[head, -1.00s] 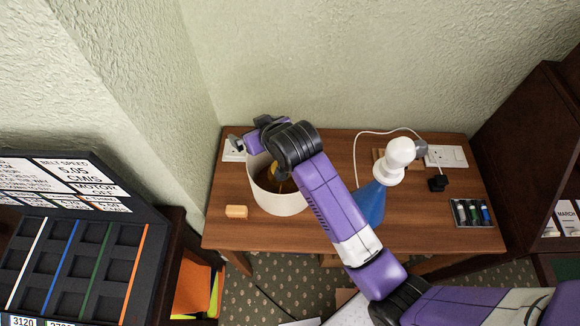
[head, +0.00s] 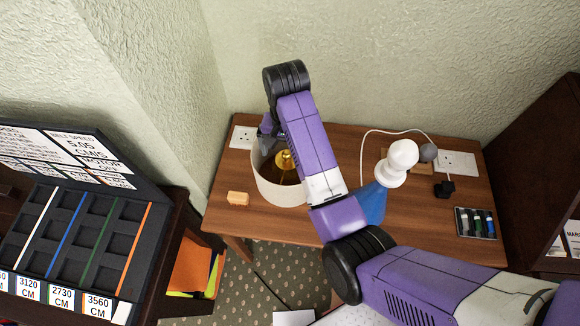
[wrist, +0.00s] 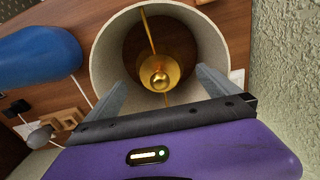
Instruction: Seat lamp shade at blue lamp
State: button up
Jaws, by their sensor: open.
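The lamp shade (head: 279,191) is a cream drum standing on the wooden table, left of the lamp. Its open top shows a gold fitting, also seen inside the shade (wrist: 103,62) in the wrist view. The blue lamp (head: 372,203) stands to the right with a white bulb on top, its base partly hidden by my arm. Its blue body (wrist: 38,57) also shows in the wrist view. My gripper (wrist: 161,82) is open at the shade's rim, its two fingers overlapping the left and right of the shade in the picture. I cannot tell whether they touch it.
The table (head: 240,222) holds an orange block (head: 237,198) at front left, a battery tray (head: 475,222) and a black plug (head: 444,189) at right. A white cable runs behind the lamp. Walls close the back and left; a dark shelf stands right.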

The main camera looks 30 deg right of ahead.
aim_at(287, 165)
notch_tip(287, 165, down, 7)
jog(key=shift+f+p, duration=0.2)
jog(key=shift+p, duration=0.4)
jog(key=shift+c, duration=0.4)
jog(key=c, duration=1.1)
